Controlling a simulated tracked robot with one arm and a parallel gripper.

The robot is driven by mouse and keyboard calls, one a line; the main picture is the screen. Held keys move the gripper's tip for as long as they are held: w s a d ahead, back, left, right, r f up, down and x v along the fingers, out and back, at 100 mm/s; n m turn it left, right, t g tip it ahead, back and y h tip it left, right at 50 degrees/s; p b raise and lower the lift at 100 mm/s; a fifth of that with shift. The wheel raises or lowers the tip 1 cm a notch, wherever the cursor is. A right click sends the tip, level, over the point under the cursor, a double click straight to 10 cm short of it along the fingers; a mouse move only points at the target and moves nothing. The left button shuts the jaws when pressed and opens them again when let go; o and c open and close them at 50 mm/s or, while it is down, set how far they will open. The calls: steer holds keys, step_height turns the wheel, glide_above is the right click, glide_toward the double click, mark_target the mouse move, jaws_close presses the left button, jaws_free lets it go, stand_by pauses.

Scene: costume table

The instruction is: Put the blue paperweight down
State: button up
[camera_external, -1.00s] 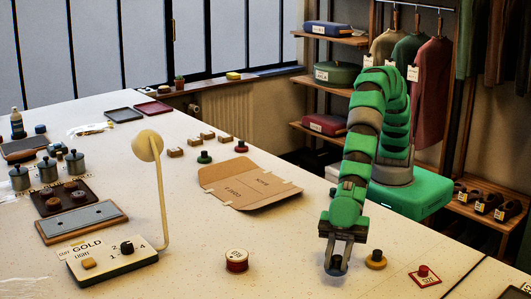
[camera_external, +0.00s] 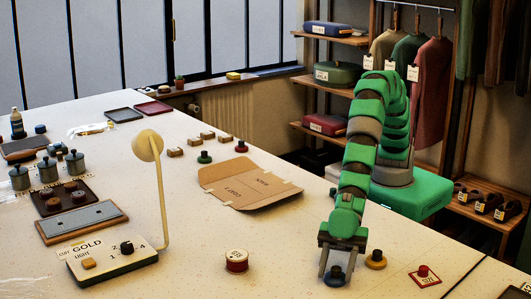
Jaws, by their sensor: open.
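The blue paperweight (camera_external: 336,277) stands upright on the white table near the front, a small dark blue disc with a knob. My gripper (camera_external: 339,264) is just above and around its knob, fingers pointing down and spread apart. The paperweight's base appears to rest on the table top. Whether a finger still touches the knob cannot be told from this view.
A red button on a card (camera_external: 424,276) lies further right. A red-rimmed spool (camera_external: 236,261) stands to the left, with clear table between. A flat cardboard piece (camera_external: 248,184) lies behind.

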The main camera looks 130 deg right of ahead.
steer(key=shift+v, duration=6)
steer(key=shift+w, duration=0.1)
steer(key=d+r+m+t+h, duration=0.2)
steer(key=d+r, duration=0.8)
steer(key=r, duration=0.4)
steer(key=d+r+m+t+h, duration=0.1)
steer(key=d+r+m+h, duration=0.1)
steer(key=d+r, duration=0.9)
steer(key=s+d+r+m+t+h, duration=0.1)
steer(key=s+d+r, duration=0.3)
steer(key=s+r, duration=0.4)
steer(key=s+d+r+m+t+h, duration=0.1)
steer(key=s+d+r, duration=0.4)
steer(key=s+r, duration=0.3)
step_height(320, 180, up, 5)
steer(key=shift+d+f+m+h, duration=0.1)
steer(key=shift+d+m+h, duration=0.25)
steer(key=shift+m+h, duration=0.05)
